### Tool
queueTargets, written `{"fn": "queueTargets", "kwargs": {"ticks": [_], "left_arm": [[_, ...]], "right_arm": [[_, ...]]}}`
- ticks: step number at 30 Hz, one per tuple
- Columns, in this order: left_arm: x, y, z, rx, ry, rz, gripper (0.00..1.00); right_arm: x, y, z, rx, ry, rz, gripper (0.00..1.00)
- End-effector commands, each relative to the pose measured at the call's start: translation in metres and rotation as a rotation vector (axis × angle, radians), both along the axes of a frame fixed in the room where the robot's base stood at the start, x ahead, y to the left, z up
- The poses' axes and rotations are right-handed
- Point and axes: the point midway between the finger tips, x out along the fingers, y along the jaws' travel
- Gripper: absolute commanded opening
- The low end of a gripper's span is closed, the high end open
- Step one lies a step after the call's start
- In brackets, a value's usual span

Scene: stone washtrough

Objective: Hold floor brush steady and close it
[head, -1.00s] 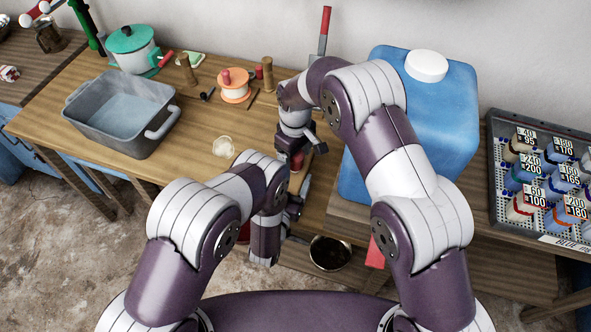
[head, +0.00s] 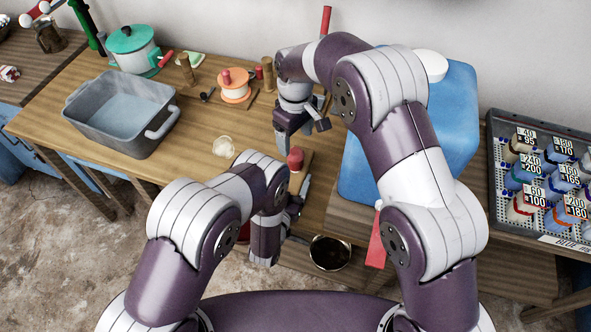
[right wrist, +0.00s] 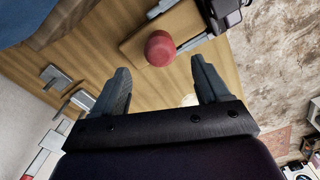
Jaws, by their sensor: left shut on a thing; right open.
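A blue canister (head: 460,110) with a white lid stands close to my right arm. A grey basin (head: 85,110), a green-lidded pot (head: 135,60) and an orange spool (head: 235,95) are to the left. A dark pan (head: 330,252) sits lower, in front. A bottle tray (head: 493,190) is at right.

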Motion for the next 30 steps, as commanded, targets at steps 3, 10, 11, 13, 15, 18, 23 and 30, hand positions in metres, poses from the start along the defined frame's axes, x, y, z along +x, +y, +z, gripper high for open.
{"fn": "queueTargets", "kwargs": {"ticks": [3, 10, 11, 13, 15, 18, 23, 30], "left_arm": [[0.0, 0.0, 0.0, 0.0, -0.001, 0.0, 0.94], [0.0, 0.0, 0.0, 0.0, 0.0, 0.0, 1.0], [-0.001, 0.0, 0.0, 0.0, 0.0, 0.0, 1.0], [-0.005, 0.001, -0.001, 0.0, 0.0, 0.0, 1.0], [-0.013, 0.004, -0.001, 0.0, 0.001, -0.001, 1.0], [-0.034, 0.01, -0.002, 0.002, 0.003, -0.001, 1.0], [-0.071, 0.022, -0.003, 0.001, 0.002, -0.003, 1.0], [-0.11, 0.034, 0.0, -0.001, -0.002, -0.002, 1.0]], "right_arm": [[0.0, 0.0, 0.0, 0.0, 0.0, 0.0, 0.75], [0.0, 0.0, 0.0, 0.0, 0.0, 0.0, 0.75], [0.0, 0.0, -0.001, 0.0, 0.0, 0.0, 0.75], [0.0, 0.0, -0.002, 0.0, 0.0, 0.0, 0.75], [0.0, 0.0, -0.003, 0.0, 0.0, 0.0, 0.75], [0.0, 0.0, -0.007, 0.0, 0.0, 0.0, 0.75], [0.0, 0.0, -0.013, 0.0, 0.0, 0.0, 0.75], [0.0, 0.0, -0.017, 0.0, 0.0, 0.0, 0.75]]}}
